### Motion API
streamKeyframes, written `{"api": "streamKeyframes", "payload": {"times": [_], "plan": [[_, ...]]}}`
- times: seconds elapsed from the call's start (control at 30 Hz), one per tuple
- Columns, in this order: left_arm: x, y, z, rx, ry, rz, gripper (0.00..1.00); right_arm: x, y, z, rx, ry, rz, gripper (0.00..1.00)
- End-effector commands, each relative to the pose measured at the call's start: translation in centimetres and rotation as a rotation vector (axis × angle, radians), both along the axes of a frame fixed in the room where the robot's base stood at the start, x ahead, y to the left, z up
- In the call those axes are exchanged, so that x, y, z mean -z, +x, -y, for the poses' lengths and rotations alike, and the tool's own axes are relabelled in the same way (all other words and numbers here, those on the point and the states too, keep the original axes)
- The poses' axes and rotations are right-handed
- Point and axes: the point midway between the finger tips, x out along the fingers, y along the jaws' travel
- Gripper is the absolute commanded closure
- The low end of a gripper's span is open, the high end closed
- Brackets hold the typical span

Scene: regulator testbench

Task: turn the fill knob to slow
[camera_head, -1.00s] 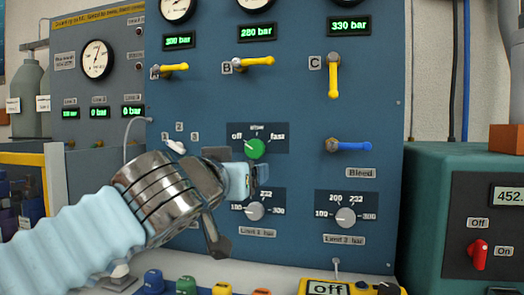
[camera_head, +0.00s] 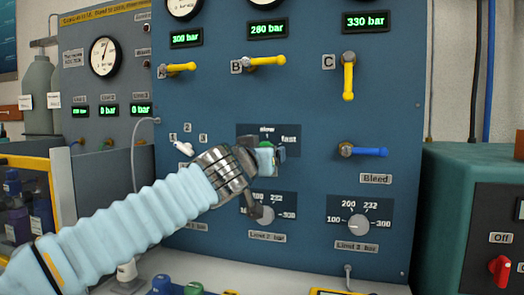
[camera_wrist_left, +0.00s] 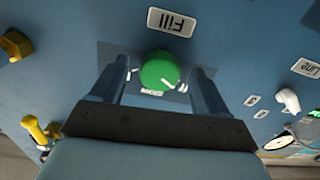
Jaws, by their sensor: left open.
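The green fill knob (camera_wrist_left: 159,70) is on the blue panel, under an upside-down "Fill" label (camera_wrist_left: 171,22) in the left wrist view. The small "slow" label (camera_wrist_left: 152,92) shows just below it there, and a white mark on the knob points to the lower right. In the head view only a bit of green knob (camera_head: 266,146) shows; my gripper hides the rest and the "off" label. My left gripper (camera_head: 267,161) is open at the knob, one finger on each side. I cannot tell whether the fingers touch it. My right gripper is not in view.
Limit knobs (camera_head: 358,225) sit below on the panel, one partly behind my gripper. A blue bleed lever (camera_head: 370,152) is to the right, and yellow levers (camera_head: 265,62) are above. A small white selector (camera_head: 183,148) is to the left.

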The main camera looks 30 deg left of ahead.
Motion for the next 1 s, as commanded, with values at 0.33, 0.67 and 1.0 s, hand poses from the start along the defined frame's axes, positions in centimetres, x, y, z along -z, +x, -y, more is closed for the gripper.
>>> {"api": "streamKeyframes", "payload": {"times": [0.33, 0.67, 1.0], "plan": [[0.02, 0.29, -0.1, 0.0, 0.0, 0.001, 0.29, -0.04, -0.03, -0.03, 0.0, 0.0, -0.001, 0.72], [0.02, 0.27, -0.08, 0.0, 0.0, 0.0, 0.8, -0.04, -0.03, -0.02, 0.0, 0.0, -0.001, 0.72], [0.13, 0.26, -0.1, 0.0, 0.048, -0.011, 0.8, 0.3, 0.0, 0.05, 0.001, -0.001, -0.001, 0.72]]}}
